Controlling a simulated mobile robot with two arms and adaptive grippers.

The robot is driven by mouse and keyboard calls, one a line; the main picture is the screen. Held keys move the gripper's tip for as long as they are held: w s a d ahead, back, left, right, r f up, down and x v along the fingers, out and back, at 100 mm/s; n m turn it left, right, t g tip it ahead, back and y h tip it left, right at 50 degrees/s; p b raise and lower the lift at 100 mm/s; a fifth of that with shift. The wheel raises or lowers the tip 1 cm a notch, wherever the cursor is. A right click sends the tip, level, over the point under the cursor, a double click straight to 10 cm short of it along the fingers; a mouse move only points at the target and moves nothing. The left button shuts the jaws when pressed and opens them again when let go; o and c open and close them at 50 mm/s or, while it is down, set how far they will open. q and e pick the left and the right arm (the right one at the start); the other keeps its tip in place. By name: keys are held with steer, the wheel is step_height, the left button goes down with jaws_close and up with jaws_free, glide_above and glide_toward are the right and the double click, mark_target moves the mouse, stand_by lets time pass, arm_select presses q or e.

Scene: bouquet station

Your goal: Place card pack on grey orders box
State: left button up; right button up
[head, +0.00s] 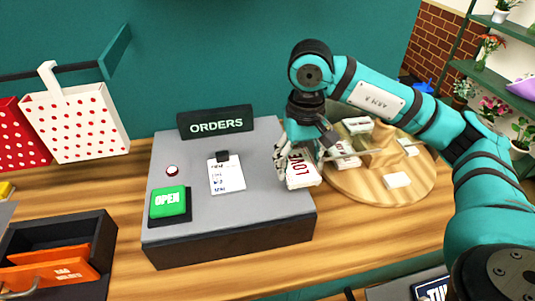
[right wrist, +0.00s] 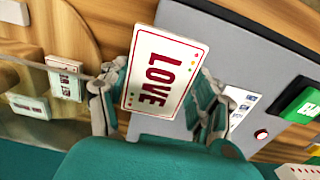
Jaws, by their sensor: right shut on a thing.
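My right gripper (head: 300,160) is shut on a white card pack (head: 301,171) with red "LOVE" lettering. The pack also shows between the fingers in the right wrist view (right wrist: 160,72). The grey orders box (head: 205,238) stands on the wooden counter, with a black "ORDERS" sign (head: 215,122) at its back. My left gripper is not in view.
A round wooden turntable (head: 355,190) with several card packs stands right. A dark tray (head: 100,240) with orange packets is at the left.

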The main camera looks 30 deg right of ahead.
steer(key=p, duration=0.2)
glide_above(271, 170)
steer(key=shift+s+a+f, duration=0.1)
steer(key=shift+s+f, duration=0.05)
steer(key=shift+f, duration=0.15)
step_height(271, 170, down, 3)
steer(key=shift+r+p, duration=0.1)
steer(key=shift+p, duration=1)
steer(key=shift+f, duration=0.35)
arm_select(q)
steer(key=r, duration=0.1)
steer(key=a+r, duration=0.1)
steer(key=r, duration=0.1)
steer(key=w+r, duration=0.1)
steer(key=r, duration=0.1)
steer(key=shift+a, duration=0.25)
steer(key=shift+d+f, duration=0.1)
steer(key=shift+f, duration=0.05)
arm_select(e)
steer(key=shift+f+b, duration=0.2)
steer(key=shift+b, duration=0.1)
steer(key=o, duration=1.2)
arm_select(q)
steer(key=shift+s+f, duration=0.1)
